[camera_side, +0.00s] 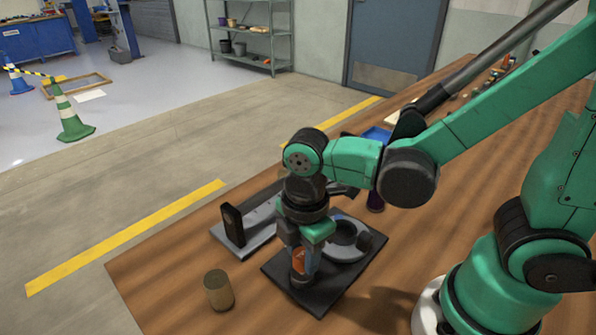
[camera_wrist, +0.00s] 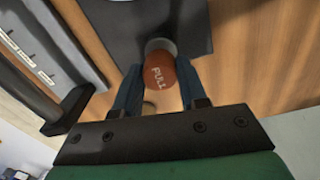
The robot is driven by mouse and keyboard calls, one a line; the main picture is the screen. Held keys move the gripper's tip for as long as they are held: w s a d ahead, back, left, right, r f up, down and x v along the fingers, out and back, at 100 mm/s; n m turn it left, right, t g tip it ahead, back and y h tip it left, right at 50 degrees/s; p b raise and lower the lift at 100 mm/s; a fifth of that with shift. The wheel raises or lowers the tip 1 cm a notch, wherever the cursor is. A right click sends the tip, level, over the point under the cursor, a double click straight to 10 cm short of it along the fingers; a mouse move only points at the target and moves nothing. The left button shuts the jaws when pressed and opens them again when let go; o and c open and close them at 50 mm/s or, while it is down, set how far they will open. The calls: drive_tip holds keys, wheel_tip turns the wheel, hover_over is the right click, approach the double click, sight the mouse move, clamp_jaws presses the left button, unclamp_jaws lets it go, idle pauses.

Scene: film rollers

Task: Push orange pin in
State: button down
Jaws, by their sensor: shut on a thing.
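The orange pin (camera_wrist: 159,72) has a round orange head marked "PULL" and sits on a grey collar at the edge of a dark plate. It also shows in the side view (camera_side: 298,261), low between my fingers. My gripper (camera_wrist: 158,85) points down at it, its two blue-grey fingers closed on either side of the orange head. The dark square base plate (camera_side: 353,266) lies on the wooden table and carries a grey ring-shaped part (camera_side: 362,245). The lower part of the pin is hidden in the side view.
A grey plate with a black upright block (camera_side: 233,225) stands left of the base plate. A brown cylinder (camera_side: 218,290) stands near the table's front left edge. A dark purple cylinder (camera_side: 375,200) and a blue item (camera_side: 377,134) are behind my gripper. The table (camera_side: 165,262) is bare at left.

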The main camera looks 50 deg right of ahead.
sight(303, 254)
drive_tip(key=shift+f, duration=0.8)
drive_tip(key=shift+c, duration=2.4)
unclamp_jaws()
drive_tip(key=shift+r, duration=2.8)
